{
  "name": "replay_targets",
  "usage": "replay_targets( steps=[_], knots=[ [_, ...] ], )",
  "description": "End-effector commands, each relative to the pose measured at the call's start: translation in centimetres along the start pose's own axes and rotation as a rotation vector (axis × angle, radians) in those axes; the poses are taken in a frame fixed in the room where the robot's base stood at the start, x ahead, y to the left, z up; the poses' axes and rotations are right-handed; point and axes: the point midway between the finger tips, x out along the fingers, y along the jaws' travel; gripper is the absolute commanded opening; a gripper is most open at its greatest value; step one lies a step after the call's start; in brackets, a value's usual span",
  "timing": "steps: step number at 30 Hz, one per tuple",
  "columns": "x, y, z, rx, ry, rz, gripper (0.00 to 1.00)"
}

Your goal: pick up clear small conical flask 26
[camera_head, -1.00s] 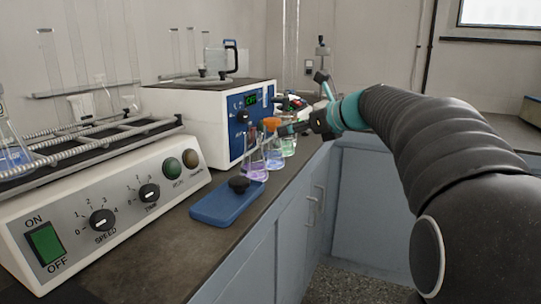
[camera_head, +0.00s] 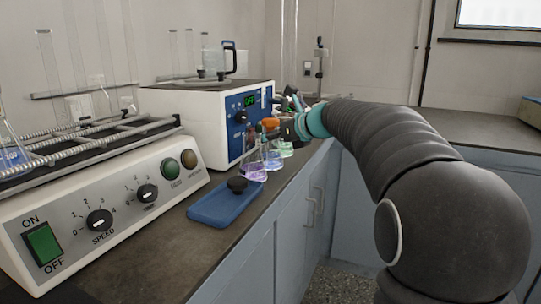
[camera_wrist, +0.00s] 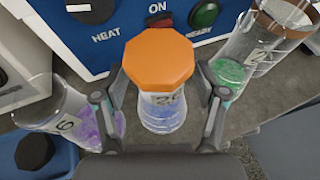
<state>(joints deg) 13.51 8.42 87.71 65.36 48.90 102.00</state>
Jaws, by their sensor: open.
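A small clear conical flask with an orange octagonal stopper (camera_wrist: 160,58) and blue-violet liquid (camera_wrist: 163,118) stands upright in the middle of the wrist view. Its label is partly covered and starts with a 2. In the head view it stands in the row of flasks on the bench (camera_head: 272,157). My gripper (camera_wrist: 163,98) is open, with one finger on each side of this flask, below the stopper. I cannot tell whether either finger touches the glass. In the head view my gripper (camera_head: 286,128) is small and partly hidden by my arm.
A flask with purple liquid (camera_wrist: 62,112) stands close on the left and one with green liquid (camera_wrist: 245,62) close on the right. The blue-fronted heater unit (camera_head: 247,120) is right behind. A blue pad (camera_head: 222,206) and the shaker (camera_head: 110,205) lie nearer.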

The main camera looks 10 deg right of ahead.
Motion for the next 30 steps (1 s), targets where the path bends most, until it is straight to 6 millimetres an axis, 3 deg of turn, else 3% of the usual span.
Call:
replay_targets(
  steps=[1,9,10,30],
  knots=[
    [-0.02,0.00,0.00,0.000,0.000,0.000,0.72],
    [-0.04,0.00,-0.02,0.000,0.000,0.000,0.04],
    [-0.04,0.00,-0.02,0.000,0.000,0.000,0.00],
    [-0.43,-0.02,0.93,-0.001,-0.001,0.000,0.00]
  ],
)
